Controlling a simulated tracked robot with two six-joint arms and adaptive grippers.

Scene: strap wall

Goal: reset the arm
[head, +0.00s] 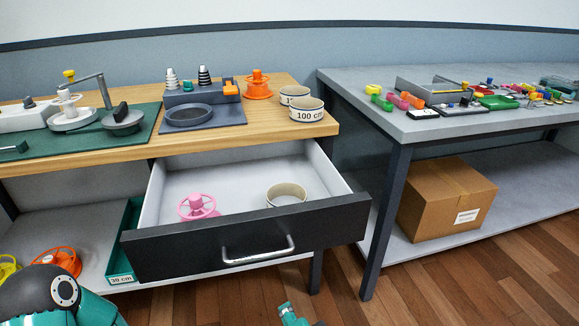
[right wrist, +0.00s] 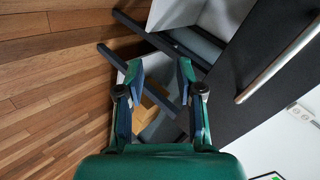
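My right gripper (right wrist: 160,72) is open in the right wrist view, with nothing between its two fingers. The floor, a cardboard box and dark table legs show beyond it. In the head view, a small teal piece of mine shows at the bottom edge, below the open drawer (head: 245,243). A teal and black part of my left arm (head: 60,297) fills the bottom left corner. My left gripper is outside both views.
The drawer stands pulled out under the wooden table (head: 270,128), holding a pink reel (head: 197,206) and a strap roll (head: 286,194). Its handle also shows in the right wrist view. A grey table (head: 430,128) stands right, above a cardboard box (head: 445,198). Floor in front is clear.

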